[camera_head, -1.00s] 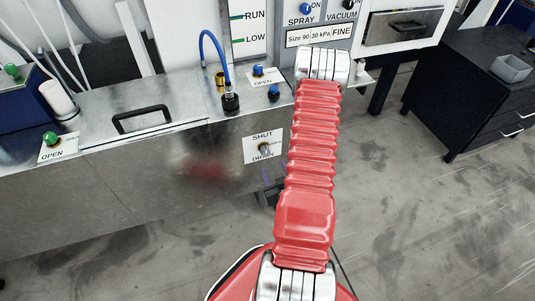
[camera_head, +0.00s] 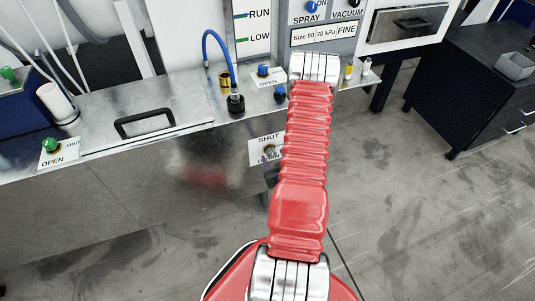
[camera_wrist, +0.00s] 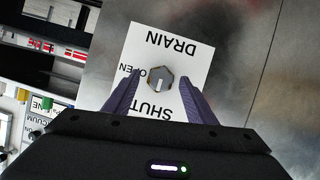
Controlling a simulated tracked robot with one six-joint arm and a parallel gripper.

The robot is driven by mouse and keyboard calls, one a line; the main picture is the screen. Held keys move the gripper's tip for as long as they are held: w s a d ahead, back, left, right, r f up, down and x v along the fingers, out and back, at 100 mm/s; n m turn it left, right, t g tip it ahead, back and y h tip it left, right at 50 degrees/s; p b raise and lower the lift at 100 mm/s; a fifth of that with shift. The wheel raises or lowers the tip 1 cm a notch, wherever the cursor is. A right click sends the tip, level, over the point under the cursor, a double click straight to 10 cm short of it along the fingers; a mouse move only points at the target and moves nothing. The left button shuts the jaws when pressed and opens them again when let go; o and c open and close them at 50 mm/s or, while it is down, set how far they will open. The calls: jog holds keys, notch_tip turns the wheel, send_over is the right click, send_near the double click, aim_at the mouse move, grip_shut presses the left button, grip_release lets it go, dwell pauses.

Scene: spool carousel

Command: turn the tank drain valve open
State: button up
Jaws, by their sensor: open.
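The drain valve (camera_wrist: 158,83) is a small hexagonal metal knob on a white label (camera_wrist: 188,52) on the tank's metal front. The label reads upside down in the wrist view, and the knob's pale mark points toward the word SHUT. My gripper (camera_wrist: 161,76) is open, its purple fingers on either side of the knob. I cannot tell whether they touch it. In the head view the label (camera_head: 257,155) is partly covered by my red arm, and my gripper is mostly hidden behind it.
The tank top holds a lid with a black handle (camera_head: 144,121), a blue hose (camera_head: 218,47), a green knob (camera_head: 50,145) and blue knobs (camera_head: 263,70). A control panel (camera_head: 318,38) rises behind. A dark cabinet (camera_head: 470,95) stands right. The floor (camera_head: 430,220) is open.

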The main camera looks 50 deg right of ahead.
jog(key=shift+w+d+f, duration=0.3)
jog(key=shift+w+d, duration=0.05)
jog(key=shift+w, duration=0.15)
jog(key=shift+c, duration=0.5)
jog(key=c, duration=0.9)
jog(key=shift+d+r, duration=0.1)
jog(key=shift+d, duration=0.2)
jog(key=shift+c, duration=0.2)
jog(key=shift+a, duration=0.15)
